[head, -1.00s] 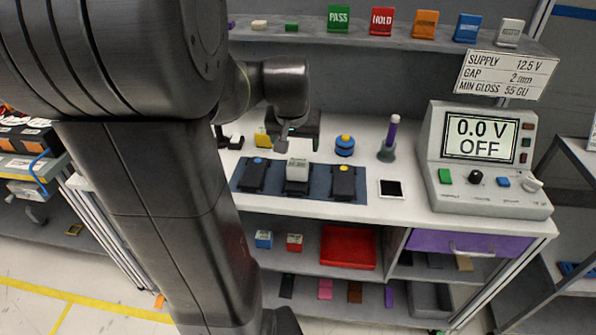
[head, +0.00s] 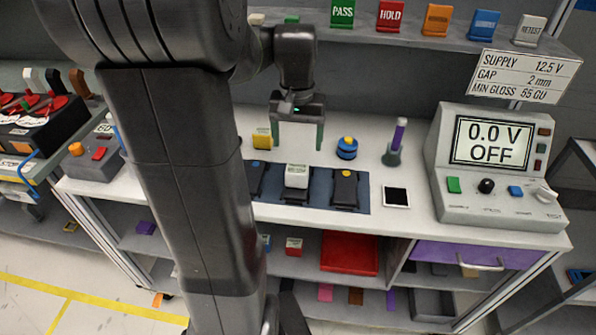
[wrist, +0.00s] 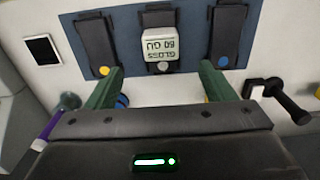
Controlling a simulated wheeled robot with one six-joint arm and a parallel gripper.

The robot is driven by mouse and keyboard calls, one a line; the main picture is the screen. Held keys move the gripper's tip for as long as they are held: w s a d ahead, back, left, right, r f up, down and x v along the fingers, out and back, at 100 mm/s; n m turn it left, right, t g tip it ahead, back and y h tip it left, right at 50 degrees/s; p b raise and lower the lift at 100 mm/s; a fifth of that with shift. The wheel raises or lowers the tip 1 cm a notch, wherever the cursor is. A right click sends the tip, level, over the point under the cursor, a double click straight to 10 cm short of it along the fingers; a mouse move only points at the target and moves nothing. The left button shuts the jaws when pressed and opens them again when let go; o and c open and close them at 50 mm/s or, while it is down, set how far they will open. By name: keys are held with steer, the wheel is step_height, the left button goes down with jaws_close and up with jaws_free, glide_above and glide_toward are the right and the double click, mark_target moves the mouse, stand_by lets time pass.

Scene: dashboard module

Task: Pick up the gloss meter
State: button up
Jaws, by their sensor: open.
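The gloss meter (head: 297,176) is a small white block sitting on the middle one of several black panels on a dark blue mat. In the wrist view the gloss meter (wrist: 161,42) shows "GLOSS 60 GU" upside down. My gripper (head: 298,142) is open and empty, with its green fingers pointing down above and behind the meter. In the wrist view my gripper (wrist: 162,70) has its two fingers spread, with the meter ahead between their lines. The fingers do not appear to touch it.
Black panels (head: 345,187) flank the meter. A supply console (head: 492,165) stands further right.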

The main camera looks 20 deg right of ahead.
mark_target(297, 168)
step_height(297, 168, down, 12)
steer(key=shift+w+r, duration=0.1)
steer(key=c, duration=1.2)
steer(key=shift+c, duration=0.2)
steer(key=shift+r, duration=0.1)
